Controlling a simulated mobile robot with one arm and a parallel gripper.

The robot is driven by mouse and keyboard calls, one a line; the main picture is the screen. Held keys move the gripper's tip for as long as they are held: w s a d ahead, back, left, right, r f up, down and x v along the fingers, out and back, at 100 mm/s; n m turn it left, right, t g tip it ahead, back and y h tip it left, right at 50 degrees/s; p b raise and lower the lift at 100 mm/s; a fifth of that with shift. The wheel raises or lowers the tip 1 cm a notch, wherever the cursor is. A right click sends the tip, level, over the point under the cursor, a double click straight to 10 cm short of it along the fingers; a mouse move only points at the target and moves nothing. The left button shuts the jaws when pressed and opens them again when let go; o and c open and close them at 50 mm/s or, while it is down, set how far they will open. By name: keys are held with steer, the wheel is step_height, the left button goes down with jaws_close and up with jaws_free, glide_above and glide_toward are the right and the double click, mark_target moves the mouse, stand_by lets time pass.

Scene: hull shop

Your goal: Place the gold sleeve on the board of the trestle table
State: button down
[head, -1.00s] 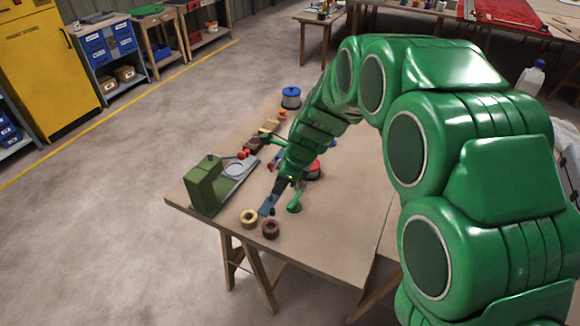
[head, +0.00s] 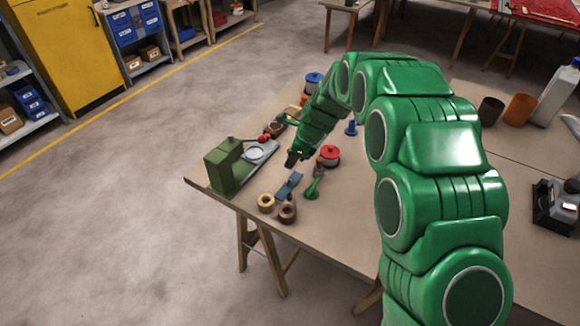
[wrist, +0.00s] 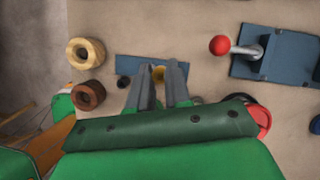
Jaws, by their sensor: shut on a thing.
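The gold sleeve (wrist: 158,73) shows between my fingertips in the wrist view, with the fingers partly hiding it. My gripper (wrist: 161,75) is shut on it, above a blue-grey plate (wrist: 128,66). In the head view my gripper (head: 292,160) is over the trestle table's board (head: 340,220), behind the blue-grey plate (head: 288,186); the sleeve is too small to make out there. The gripper looks raised clear of the board.
A pale ring (head: 266,202) and a brown ring (head: 287,212) lie near the board's front left. A green press (head: 225,165), a green tool (head: 313,187) and a red-topped round thing (head: 330,155) stand nearby.

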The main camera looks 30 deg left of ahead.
mark_target(286, 173)
steer(key=shift+w+a+f, duration=0.35)
steer(key=shift+w+f, duration=0.05)
steer(key=shift+f, duration=0.25)
steer(key=shift+w+a+f, duration=0.35)
steer(key=shift+a+f, duration=0.05)
steer(key=shift+f, duration=0.2)
steer(key=shift+w+a+f, duration=0.35)
steer(key=shift+w+f, duration=0.05)
steer(key=shift+f, duration=0.25)
steer(key=shift+w+f, duration=0.1)
steer(key=shift+f, duration=1.4)
steer(key=c, duration=1.4)
jaws_free()
steer(key=shift+f, duration=0.15)
steer(key=shift+o, duration=0.2)
